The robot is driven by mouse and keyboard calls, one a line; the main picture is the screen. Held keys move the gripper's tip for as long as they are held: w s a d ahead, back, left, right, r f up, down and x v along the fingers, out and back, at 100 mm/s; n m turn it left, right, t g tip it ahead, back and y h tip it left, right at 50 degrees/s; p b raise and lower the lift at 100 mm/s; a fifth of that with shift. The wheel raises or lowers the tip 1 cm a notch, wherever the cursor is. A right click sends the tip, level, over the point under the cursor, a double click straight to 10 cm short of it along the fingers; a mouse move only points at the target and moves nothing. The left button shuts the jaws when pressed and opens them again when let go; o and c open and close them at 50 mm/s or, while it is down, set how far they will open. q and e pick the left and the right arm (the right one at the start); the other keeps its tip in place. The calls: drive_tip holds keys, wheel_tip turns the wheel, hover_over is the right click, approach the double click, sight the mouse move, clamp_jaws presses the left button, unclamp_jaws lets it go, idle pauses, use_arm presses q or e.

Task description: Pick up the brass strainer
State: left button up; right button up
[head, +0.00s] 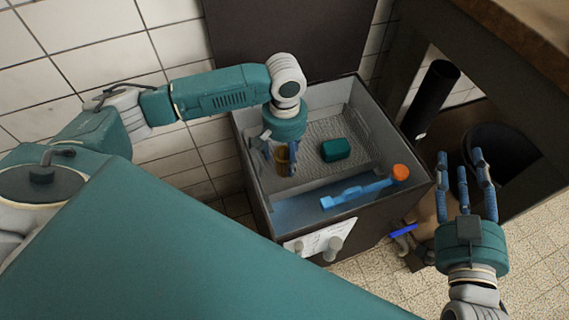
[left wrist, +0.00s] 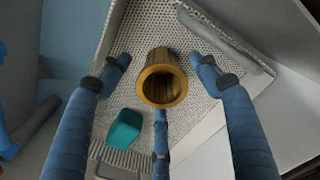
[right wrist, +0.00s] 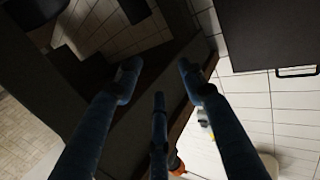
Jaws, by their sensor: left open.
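The brass strainer (left wrist: 162,78) is a gold cylinder with an open end, standing on the textured floor of a grey sink-like basin. In the head view the brass strainer (head: 283,161) is partly hidden by my left gripper (head: 279,158). My left gripper is open above it, its blue fingers spread around the strainer with gaps to its sides in the left wrist view (left wrist: 160,90). My right gripper (head: 467,175) is open and empty, off to the right of the basin with its fingers pointing up in the picture. It also shows in the right wrist view (right wrist: 158,85).
A teal block (head: 336,150) lies in the basin (head: 409,163), right of the strainer. A blue tool with an orange end (head: 400,172) lies along the basin's front. A dark table (head: 505,60) with a black cylinder (head: 430,95) under it stands right.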

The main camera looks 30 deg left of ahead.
use_arm(q)
wheel_tip(320, 180, down, 3)
drive_tip(key=shift+r+b, duration=0.1)
drive_tip(key=shift+b, duration=0.55)
use_arm(e)
wheel_tip(320, 180, up, 9)
drive_tip(key=t+y, duration=0.1)
drive_tip(key=t, duration=0.3)
drive_tip(key=shift+s+a+f, duration=0.15)
drive_tip(key=shift+s+a, duration=0.3)
use_arm(q)
drive_tip(key=c, duration=1.3)
